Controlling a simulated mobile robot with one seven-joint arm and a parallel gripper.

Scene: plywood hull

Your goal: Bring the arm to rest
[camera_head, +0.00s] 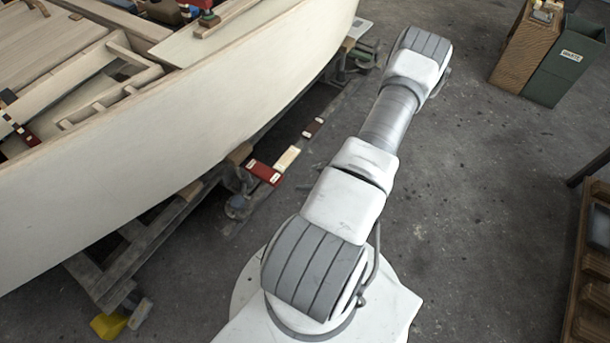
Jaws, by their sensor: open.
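My arm stretches up from my white base at the bottom centre of the head view toward the top centre. Its grey-banded elbow joint shows at the far end. The parts of the arm beyond that joint, with my gripper, are hidden or out of the frame. I cannot see whether it holds anything.
A pale plywood hull (190,125) on a wooden cradle (160,240) fills the left, close beside my arm. A brown box (527,50) and a green waste bin (565,65) stand at the upper right. A wooden shelf (590,265) is at the right edge. Grey floor (480,200) between is clear.

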